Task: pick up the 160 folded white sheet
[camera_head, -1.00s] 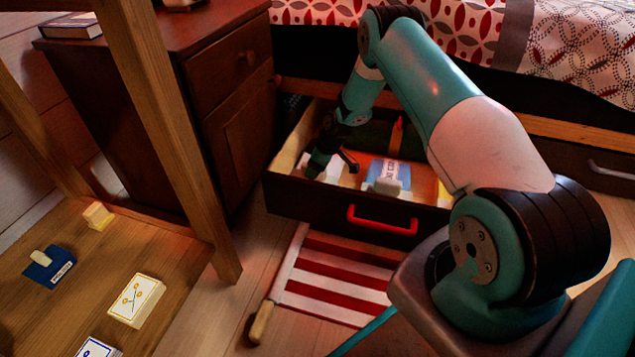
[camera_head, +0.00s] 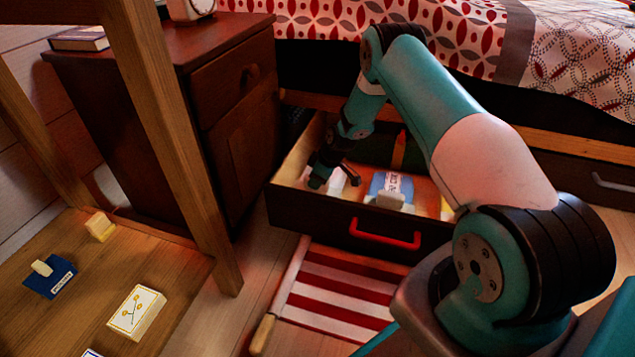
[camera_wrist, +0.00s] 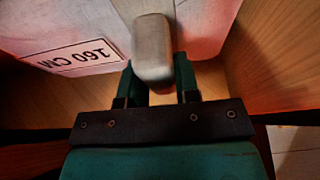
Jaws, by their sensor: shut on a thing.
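The folded white sheet (camera_wrist: 95,25) fills the upper part of the wrist view. It bears an upside-down "160 CM" label (camera_wrist: 80,57) and a rounded grey-beige tab (camera_wrist: 152,50). My gripper (camera_wrist: 160,82) is shut on this tab, with one green finger on each side. In the head view, my gripper (camera_head: 334,178) is low inside the open drawer (camera_head: 300,208), at its left end. The arm and fingers hide most of the sheet there. I cannot tell whether the sheet touches the drawer floor.
A blue-and-white packet with a tab (camera_head: 390,187) lies right of my gripper in the drawer. The drawer has a red handle (camera_head: 385,236). A nightstand (camera_head: 245,150) stands close on the left, the bed (camera_head: 460,40) behind. A striped rug (camera_head: 335,290) lies in front.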

